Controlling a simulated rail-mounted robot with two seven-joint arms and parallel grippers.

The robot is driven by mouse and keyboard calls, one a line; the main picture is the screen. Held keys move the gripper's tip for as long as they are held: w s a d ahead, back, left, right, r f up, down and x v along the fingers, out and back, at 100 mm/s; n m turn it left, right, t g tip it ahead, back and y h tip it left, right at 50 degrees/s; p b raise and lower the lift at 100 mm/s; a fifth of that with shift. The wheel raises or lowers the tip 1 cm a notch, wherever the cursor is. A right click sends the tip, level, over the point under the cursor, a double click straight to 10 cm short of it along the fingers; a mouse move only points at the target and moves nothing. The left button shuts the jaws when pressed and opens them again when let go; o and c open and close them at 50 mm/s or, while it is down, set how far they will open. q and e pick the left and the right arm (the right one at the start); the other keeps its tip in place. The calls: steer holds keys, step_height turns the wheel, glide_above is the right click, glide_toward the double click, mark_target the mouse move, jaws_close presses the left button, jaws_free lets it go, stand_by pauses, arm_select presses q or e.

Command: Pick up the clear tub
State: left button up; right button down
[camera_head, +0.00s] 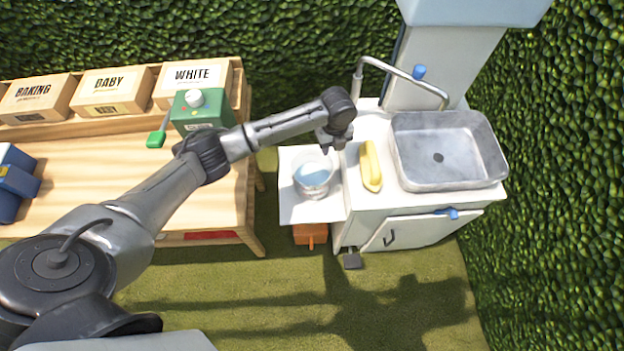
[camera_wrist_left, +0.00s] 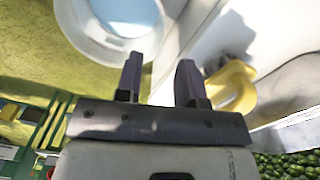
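The clear tub (camera_head: 316,190) stands upright on the white side shelf left of the sink unit, with something blue showing inside it. In the left wrist view the tub (camera_wrist_left: 80,38) is at the top left, partly cut off by the frame edge. My left gripper (camera_head: 333,146) is over the back right of the tub in the head view. In the wrist view its two fingers (camera_wrist_left: 158,80) are apart with nothing between them, and the tub lies beyond the fingertips, to the left. Whether a finger touches the rim cannot be told. My right gripper is not in view.
A yellow object (camera_head: 370,165) lies right of the tub, close to the gripper. The metal sink (camera_head: 450,150) and tap (camera_head: 400,72) are further right. A wooden table (camera_head: 85,185) with labelled boxes and a green box (camera_head: 203,111) is at left.

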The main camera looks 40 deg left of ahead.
mark_target(330, 161)
arm_select(q)
steer(key=shift+f+b, duration=0.35)
steer(key=shift+f, duration=1.65)
steer(key=shift+s+f+b, duration=0.2)
steer(key=shift+f+b, duration=0.8)
steer(key=shift+f, duration=1.65)
jaws_close()
steer(key=shift+r, duration=0.1)
